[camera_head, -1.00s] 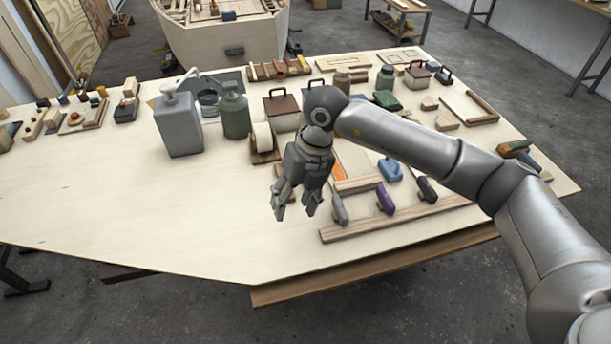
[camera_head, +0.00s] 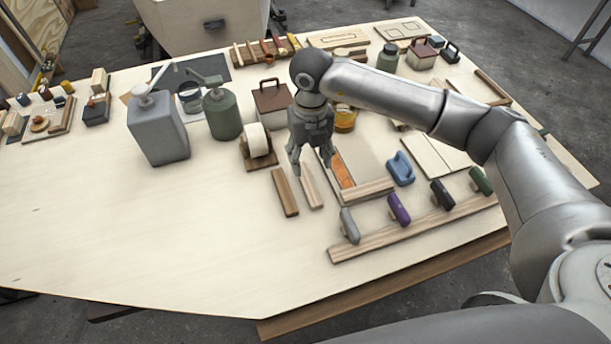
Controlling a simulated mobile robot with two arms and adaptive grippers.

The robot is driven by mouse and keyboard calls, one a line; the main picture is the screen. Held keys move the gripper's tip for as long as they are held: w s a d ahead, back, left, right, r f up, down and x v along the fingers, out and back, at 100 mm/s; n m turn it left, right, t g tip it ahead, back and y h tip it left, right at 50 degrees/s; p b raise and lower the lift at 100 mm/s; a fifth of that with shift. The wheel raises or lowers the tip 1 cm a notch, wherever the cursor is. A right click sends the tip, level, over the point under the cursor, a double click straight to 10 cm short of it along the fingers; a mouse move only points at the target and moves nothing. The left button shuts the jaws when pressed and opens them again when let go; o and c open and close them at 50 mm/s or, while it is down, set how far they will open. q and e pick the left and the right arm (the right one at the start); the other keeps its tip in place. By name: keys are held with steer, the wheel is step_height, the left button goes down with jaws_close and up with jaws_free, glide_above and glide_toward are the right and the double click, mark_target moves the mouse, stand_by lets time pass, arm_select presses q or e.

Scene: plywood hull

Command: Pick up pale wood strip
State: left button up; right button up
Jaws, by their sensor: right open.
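The pale wood strip (camera_head: 312,190) lies flat on the workbench (camera_head: 110,235), its far end hidden under my right gripper. My right gripper (camera_head: 311,168) is open, pointing down, with its fingers over the far part of the strip. I cannot tell how high the fingertips are above it. A darker brown wood strip (camera_head: 285,192) lies close to the left of the pale one. My left gripper is out of view.
A tape roll on a wooden stand (camera_head: 257,142), a grey pump bottle (camera_head: 158,130) and a green one (camera_head: 223,115) stand left of the gripper. A rail with several coloured handles (camera_head: 410,228) lies at the right front. The left front of the bench is clear.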

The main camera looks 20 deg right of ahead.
mark_target(308, 183)
steer(key=shift+s+f, duration=0.4)
steer(key=shift+f, duration=0.45)
steer(key=shift+f+p, duration=0.25)
steer(key=shift+p, duration=0.05)
steer(key=shift+a+f+p, duration=0.1)
steer(key=shift+f+p, duration=0.2)
steer(key=shift+f, duration=0.05)
steer(key=f+p, duration=0.1)
steer(key=f, duration=0.2)
steer(key=shift+w+a+f+p, duration=0.1)
steer(key=shift+a+f+p, duration=0.15)
steer(key=shift+p, duration=0.15)
steer(key=shift+f, duration=0.55)
steer(key=shift+c, duration=1)
steer(key=c, duration=0.8)
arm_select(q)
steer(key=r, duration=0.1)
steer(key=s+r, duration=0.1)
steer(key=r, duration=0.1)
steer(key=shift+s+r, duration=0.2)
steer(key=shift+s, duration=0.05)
arm_select(e)
steer(key=shift+c, duration=0.2)
